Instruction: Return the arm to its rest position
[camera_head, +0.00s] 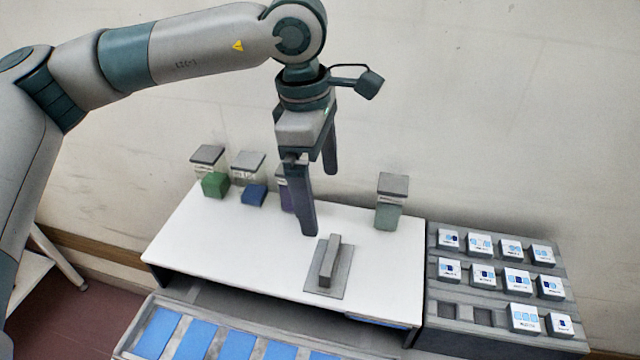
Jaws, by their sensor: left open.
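My left arm (190,48) comes in from the left and bends down over the white table. My left gripper (318,203) points down with its two fingers apart and nothing between them. One finger reaches low over the table, just behind a grey block with a raised bar (329,262). I cannot tell whether that fingertip touches anything. The gripper partly hides a jar with purple contents (288,198). My right gripper is not in view.
Grey-lidded jars stand along the table's back: green (215,185), blue (253,194) and grey-green (388,212). A grey rack (455,335) with several white labelled blocks stands at right. A tray with blue panels (155,332) lies in front. A wall is behind.

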